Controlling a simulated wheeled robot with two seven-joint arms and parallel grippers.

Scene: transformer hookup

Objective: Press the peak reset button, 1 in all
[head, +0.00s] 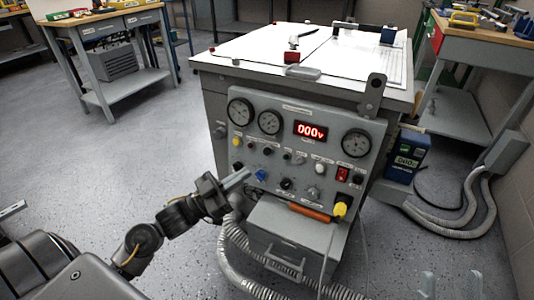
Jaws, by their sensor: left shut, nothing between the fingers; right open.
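The grey transformer cabinet's control panel (300,150) faces me with several small buttons and knobs. Its labels are too small to read, so I cannot tell which one is the peak reset button. A blue button (261,175) sits low on the left side of the panel, and a white one (320,168) is further right. My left gripper (246,174) is shut and empty, its tips just left of the blue button in the picture; I cannot tell whether they touch the panel. My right gripper (451,284) is open and empty at the lower right, only its fingertips showing.
The panel has round gauges, a red display (310,131) reading 000v, a lit red switch (343,174) and a yellow knob (340,209). A grey drawer box (290,240) and ribbed hoses (232,255) are below. Floor at left is clear.

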